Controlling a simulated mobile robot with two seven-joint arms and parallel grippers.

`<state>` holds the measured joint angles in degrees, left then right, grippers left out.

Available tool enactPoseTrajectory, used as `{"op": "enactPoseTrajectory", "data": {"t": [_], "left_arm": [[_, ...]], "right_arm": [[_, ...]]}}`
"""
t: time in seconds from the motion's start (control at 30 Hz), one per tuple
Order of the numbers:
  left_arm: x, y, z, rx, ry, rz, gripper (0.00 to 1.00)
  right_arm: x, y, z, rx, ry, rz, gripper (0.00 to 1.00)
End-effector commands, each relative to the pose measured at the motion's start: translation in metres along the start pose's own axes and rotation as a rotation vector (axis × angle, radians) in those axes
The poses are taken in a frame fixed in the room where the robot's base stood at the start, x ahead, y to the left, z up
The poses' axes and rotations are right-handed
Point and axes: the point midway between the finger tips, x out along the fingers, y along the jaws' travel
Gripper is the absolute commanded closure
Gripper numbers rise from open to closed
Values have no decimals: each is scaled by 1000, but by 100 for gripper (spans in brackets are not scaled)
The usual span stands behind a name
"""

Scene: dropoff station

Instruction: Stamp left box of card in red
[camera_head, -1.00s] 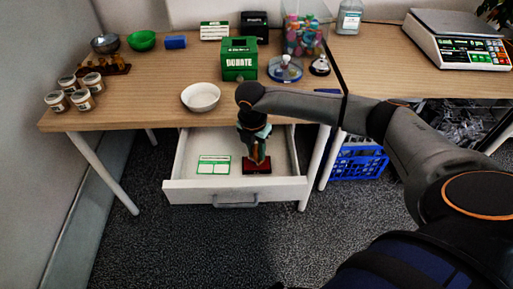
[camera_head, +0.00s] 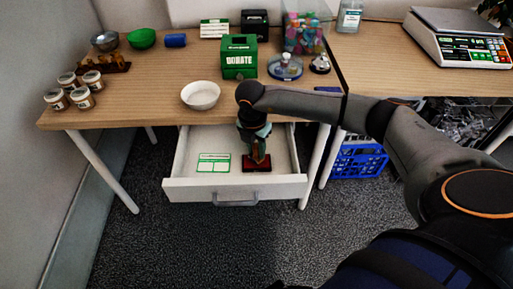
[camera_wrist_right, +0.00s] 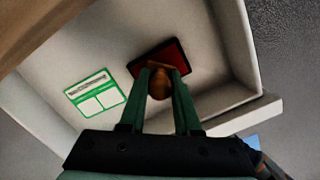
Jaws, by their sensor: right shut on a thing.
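The card (camera_head: 213,163), white with a green border and two blank boxes side by side, lies flat in the open drawer (camera_head: 235,190). It also shows in the right wrist view (camera_wrist_right: 95,93), left of my gripper. My right gripper (camera_head: 257,158) points down into the drawer, shut on the wooden stamp, whose round brown handle (camera_wrist_right: 160,84) shows between the fingers. The stamp is over the red ink pad (camera_head: 257,168), a dark-edged pad right of the card. Whether the stamp touches the pad I cannot tell. My left gripper is out of view.
A white bowl (camera_head: 201,95) stands on the desk above the drawer. A green donate box (camera_head: 239,57) and a lidded blue dish (camera_head: 285,67) stand behind. The drawer's front wall and side walls surround card and pad.

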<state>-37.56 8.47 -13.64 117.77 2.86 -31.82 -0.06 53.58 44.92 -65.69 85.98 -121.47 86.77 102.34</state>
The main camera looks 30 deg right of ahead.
Motion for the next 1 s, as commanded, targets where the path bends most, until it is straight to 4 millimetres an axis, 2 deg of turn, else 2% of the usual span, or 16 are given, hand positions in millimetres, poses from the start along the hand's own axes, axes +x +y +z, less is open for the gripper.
{"op": "enactPoseTrajectory", "data": {"t": [1.0], "left_arm": [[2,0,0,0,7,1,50]], "right_arm": [[8,0,-1,0,0,0,100]]}}
